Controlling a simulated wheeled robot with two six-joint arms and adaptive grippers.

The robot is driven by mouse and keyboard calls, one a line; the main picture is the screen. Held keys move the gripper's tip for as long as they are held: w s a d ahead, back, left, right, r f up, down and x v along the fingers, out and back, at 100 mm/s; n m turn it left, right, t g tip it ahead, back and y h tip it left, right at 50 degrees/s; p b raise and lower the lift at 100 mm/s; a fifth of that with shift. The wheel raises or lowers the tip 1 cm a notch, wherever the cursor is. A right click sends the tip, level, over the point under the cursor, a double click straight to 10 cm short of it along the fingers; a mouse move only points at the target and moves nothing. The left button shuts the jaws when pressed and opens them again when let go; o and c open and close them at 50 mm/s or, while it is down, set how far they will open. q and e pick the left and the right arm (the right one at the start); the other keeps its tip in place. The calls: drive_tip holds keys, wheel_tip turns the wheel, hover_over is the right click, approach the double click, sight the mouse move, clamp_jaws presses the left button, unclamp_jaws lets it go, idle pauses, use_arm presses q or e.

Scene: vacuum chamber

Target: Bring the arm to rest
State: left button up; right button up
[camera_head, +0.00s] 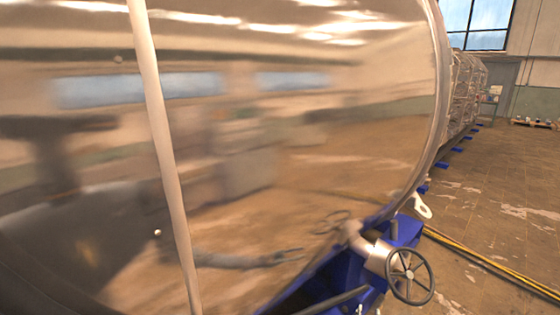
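The large polished metal chamber (330,130) fills the left and middle of the head view. A dark, blurred arm-like shape (240,261) shows low on its shiny surface and looks like a mirror image of an arm. Its right end seems to fork like gripper fingers, but it is too blurred to tell open from shut. I see no left gripper. I cannot make out either arm directly with certainty. Nothing is seen held.
A spoked handwheel (410,277) sticks out at the chamber's lower right, beside a blue support (405,232). A pale pipe (160,125) runs down the chamber's front. Yellow lines (490,258) cross the brown floor (500,195), which is mostly open at right.

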drive_tip(key=s+a+f+n+g+y+p, duration=0.25)
drive_tip(key=s+f+n+g+y, duration=0.2)
drive_tip(key=s+f, duration=1.55)
drive_tip(key=s+f+g, duration=0.3)
drive_tip(key=s+f, duration=0.1)
drive_tip(key=s, duration=0.6)
drive_tip(key=s+d+f+g+p, duration=0.1)
drive_tip(key=s+f+g, duration=0.2)
drive_tip(key=s, duration=0.8)
drive_tip(key=s+d+f+g, duration=0.1)
drive_tip(key=s+f+g, duration=0.2)
drive_tip(key=s, duration=0.7)
wheel_tip(320, 180, down, 2)
drive_tip(key=shift+s+d+f, duration=0.15)
drive_tip(key=shift+s+f, duration=0.1)
